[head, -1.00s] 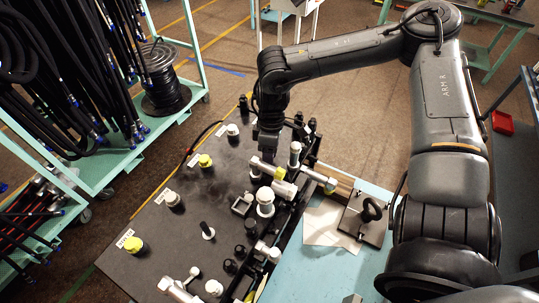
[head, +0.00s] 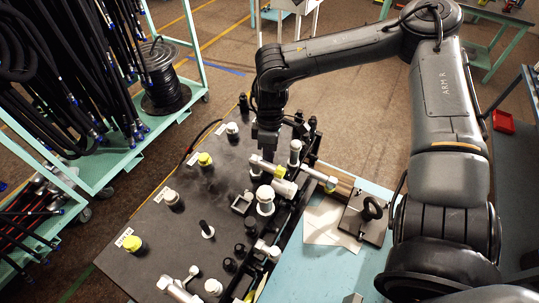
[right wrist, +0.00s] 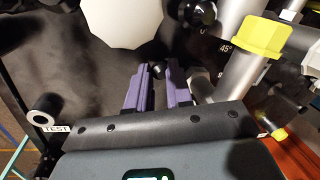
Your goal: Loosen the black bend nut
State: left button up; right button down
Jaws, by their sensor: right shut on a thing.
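My right gripper (head: 266,148) points down over the far middle of the black fittings board (head: 165,215). In the right wrist view its two purple fingers (right wrist: 158,72) are close together, with a dark piece (right wrist: 160,80) between their tips. I take this piece to be the black bend nut; the fingers and the shadow hide most of it. In the head view the gripper covers that spot. A "45°" mark shows on the board just right of the fingers. My left gripper is not in view.
A grey tube with a yellow hex cap (right wrist: 262,38) stands close right of the fingers. A large white hex fitting (right wrist: 123,20) and a black knob (right wrist: 200,12) lie beyond. Capped posts stand along the board's left side. A hose rack (head: 125,165) is at left.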

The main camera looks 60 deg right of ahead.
jog(key=shift+w+d+f+n+b, duration=0.1)
jog(key=shift+w+f+n+b, duration=0.25)
jog(key=shift+n+b, duration=0.7)
jog(key=shift+w+r+n+g+b, duration=0.15)
jog(key=shift+w+n+g+b, duration=0.15)
jog(key=shift+w+n+b, duration=0.45)
jog(key=n+b, duration=0.1)
jog(key=w+n+b, duration=0.1)
jog(key=shift+r+n+h, duration=0.1)
jog(key=shift+n+h, duration=0.2)
jog(key=shift+n, duration=0.1)
jog(key=shift+w+a+r+n+g+b, duration=0.1)
jog(key=shift+w+a+n+g+b, duration=0.25)
jog(key=shift+n, duration=0.65)
jog(key=c, duration=1)
grip_release()
jog(key=shift+w+r, duration=0.1)
jog(key=shift+r, duration=0.05)
